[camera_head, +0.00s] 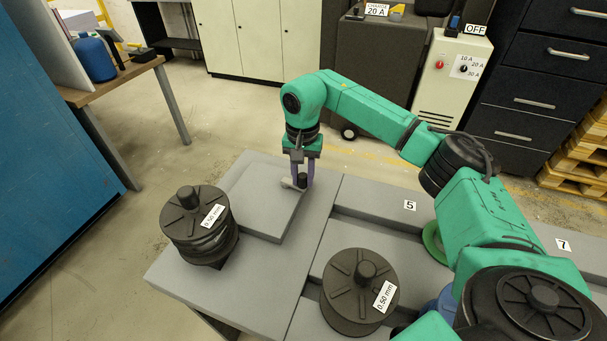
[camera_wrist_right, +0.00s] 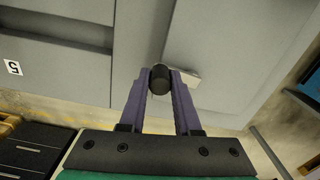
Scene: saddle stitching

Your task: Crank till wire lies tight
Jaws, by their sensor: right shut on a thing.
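My right gripper (camera_head: 302,182) reaches down over the far end of the grey bench. Its two purple fingers are shut on a small dark crank knob (camera_wrist_right: 160,78), one finger on each side. A pale crank arm (camera_wrist_right: 188,77) runs from beside the knob over the grey surface; it also shows in the head view (camera_head: 289,184). A dark spool (camera_head: 183,223) with a 0.50 mm label stands at the bench's left side. A second dark spool (camera_head: 345,291), also labelled 0.50 mm, stands at the front middle. I cannot make out the wire. My left gripper is not in view.
The grey bench (camera_head: 215,295) has a raised block and recessed bays marked 5 and 7. A green ring (camera_head: 434,240) is partly hidden behind my right arm. A white control box (camera_head: 450,75) marked OFF and dark drawers stand behind. A wooden table (camera_head: 110,82) is at left.

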